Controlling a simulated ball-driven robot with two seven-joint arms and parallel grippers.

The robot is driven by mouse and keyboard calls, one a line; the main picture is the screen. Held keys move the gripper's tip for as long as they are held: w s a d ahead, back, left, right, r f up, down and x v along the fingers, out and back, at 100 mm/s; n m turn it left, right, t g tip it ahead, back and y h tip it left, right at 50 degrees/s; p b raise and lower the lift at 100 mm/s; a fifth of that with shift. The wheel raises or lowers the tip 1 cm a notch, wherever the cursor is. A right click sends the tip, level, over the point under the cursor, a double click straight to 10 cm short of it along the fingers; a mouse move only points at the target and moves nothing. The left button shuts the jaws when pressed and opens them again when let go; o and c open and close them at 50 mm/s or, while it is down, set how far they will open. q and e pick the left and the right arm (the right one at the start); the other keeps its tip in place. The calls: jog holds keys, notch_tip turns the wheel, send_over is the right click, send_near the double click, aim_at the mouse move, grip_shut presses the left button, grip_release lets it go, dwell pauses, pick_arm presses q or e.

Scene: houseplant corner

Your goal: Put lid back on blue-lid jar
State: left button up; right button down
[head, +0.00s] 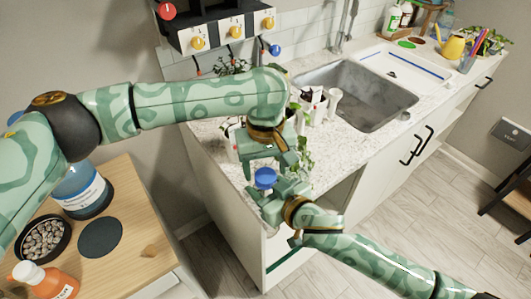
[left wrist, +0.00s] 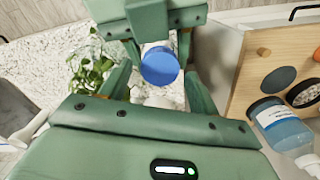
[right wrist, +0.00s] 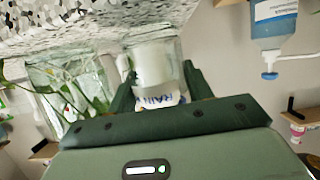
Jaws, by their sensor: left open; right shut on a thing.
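The blue lid (head: 265,178) sits between my two grippers at the counter's near end. It also shows in the left wrist view (left wrist: 160,68), between the fingers of my left gripper (head: 264,163). That gripper is open around it. My right gripper (head: 272,193) is shut on the clear glass jar. The jar (right wrist: 155,62) has something white in it and shows between the right fingers in the right wrist view. The lid appears to be on the jar's top; whether it is fully seated I cannot tell. The head view mostly hides the jar.
A glass vessel with green cuttings (right wrist: 65,85) stands close beside the jar. The sink (head: 360,92) lies farther along the speckled counter (head: 215,150). A wooden table (head: 150,225) at the left holds a blue-liquid bottle (head: 80,188), a pebble bowl (head: 45,240) and an orange bottle (head: 45,280).

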pick_arm(q)
jog(key=shift+f, duration=0.65)
jog(key=c, duration=1)
jog(key=m, duration=0.6)
jog(key=shift+m, duration=0.3)
jog(key=shift+c, duration=0.2)
jog(key=shift+o, duration=0.2)
jog(key=o, duration=1.1)
jog(key=shift+r, duration=0.1)
